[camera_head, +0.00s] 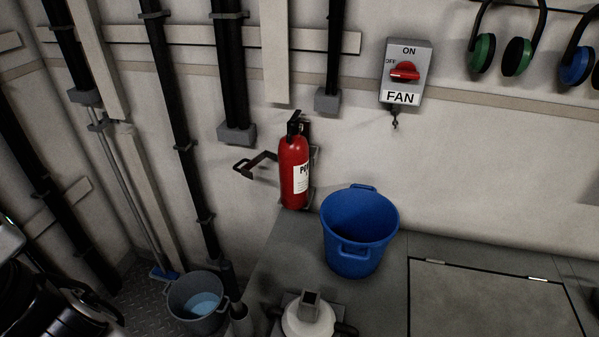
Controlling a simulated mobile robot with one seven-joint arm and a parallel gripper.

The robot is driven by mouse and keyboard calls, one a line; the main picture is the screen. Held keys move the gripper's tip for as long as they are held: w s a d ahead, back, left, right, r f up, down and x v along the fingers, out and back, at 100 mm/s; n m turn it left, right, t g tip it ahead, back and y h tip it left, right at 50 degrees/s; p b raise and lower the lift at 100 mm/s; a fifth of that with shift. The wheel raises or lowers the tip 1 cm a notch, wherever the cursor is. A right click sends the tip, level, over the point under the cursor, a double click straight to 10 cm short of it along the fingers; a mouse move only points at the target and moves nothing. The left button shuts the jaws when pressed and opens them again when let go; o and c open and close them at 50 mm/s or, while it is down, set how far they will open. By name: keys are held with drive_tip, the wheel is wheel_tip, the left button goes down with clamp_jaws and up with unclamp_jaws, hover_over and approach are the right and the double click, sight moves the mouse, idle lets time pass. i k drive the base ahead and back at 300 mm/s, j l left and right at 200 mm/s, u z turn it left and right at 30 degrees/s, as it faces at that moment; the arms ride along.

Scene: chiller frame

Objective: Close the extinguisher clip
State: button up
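The red extinguisher (293,172) stands upright against the wall in the head view, with a black handle on top and a white label. The extinguisher clip (256,163) is a dark strap with a looped end. It is swung out to the left of the extinguisher and stands open, not across the body. Part of the dark holder shows behind the extinguisher's right side. My gripper is not in view; only dark and pale parts that look like my arm show at the lower left corner, well apart from the clip.
A blue bucket (359,233) stands close to the right of the extinguisher. A grey bucket (198,303) and a mop (133,195) are at lower left. Black pipes (183,120) run down the wall left of the clip. A fan switch (405,73) is above right.

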sight(245, 170)
drive_tip(key=k, duration=1)
drive_tip(key=i+j+u, duration=0.1)
drive_tip(key=i+j, duration=0.9)
drive_tip(key=i, duration=0.15)
drive_tip(key=i+j+u, duration=0.15)
drive_tip(key=i+j, duration=0.35)
drive_tip(key=i, duration=0.05)
